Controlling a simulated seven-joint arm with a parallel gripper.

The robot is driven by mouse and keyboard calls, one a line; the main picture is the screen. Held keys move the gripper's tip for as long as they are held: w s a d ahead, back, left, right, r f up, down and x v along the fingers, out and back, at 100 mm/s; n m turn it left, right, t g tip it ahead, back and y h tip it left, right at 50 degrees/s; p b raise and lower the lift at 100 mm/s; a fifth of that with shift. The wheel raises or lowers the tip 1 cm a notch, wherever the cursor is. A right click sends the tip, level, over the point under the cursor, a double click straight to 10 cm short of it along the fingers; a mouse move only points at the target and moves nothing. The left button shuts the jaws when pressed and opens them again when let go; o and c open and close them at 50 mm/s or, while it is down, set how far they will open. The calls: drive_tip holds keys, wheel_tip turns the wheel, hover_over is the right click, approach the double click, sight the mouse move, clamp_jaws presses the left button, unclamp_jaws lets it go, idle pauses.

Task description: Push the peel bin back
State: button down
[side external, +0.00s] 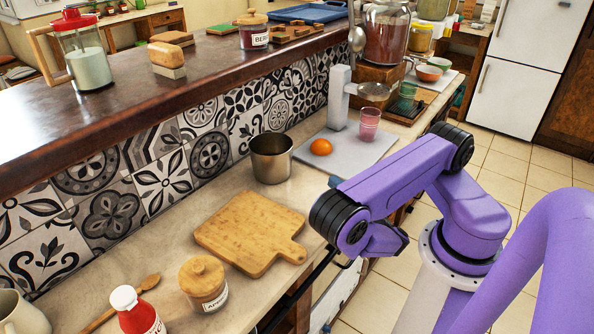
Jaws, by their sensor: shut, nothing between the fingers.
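A plain steel bin (271,160), open at the top, stands upright on the counter near the tiled wall. It is the only bin-like container I see here; no label shows on it. My gripper (347,264) is at the counter's front edge, to the right of and below the bin in the picture, apart from it. It is shut and empty. Its fingertips are small and dark, partly hard to make out against the counter edge.
A wooden cutting board (250,232) lies in front of the bin. A grey board (330,158) with an orange (321,147), a pink glass (369,124) and a white stand (339,97) is to its right. Jars (204,284) stand at the front left.

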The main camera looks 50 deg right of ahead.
sight(281, 169)
drive_tip(key=shift+w+f+n+y, duration=0.1)
drive_tip(key=shift+f+n+y, duration=0.9)
drive_tip(key=shift+n, duration=0.6)
drive_tip(key=shift+x, duration=2.7)
drive_tip(key=x, duration=0.4)
drive_tip(key=shift+w+d+r, duration=0.25)
drive_tip(key=shift+w+d, duration=0.05)
drive_tip(key=shift+w, duration=0.05)
drive_tip(key=shift+w+a, duration=0.75)
drive_tip(key=shift+w, duration=0.3)
drive_tip(key=shift+w+a, duration=0.35)
drive_tip(key=shift+w, duration=0.25)
drive_tip(key=shift+w+a, duration=0.35)
drive_tip(key=shift+w, duration=0.3)
drive_tip(key=shift+w+a, duration=0.4)
drive_tip(key=shift+w, duration=0.25)
drive_tip(key=shift+w+a, duration=0.35)
drive_tip(key=shift+w, duration=0.3)
drive_tip(key=shift+s+f, duration=0.1)
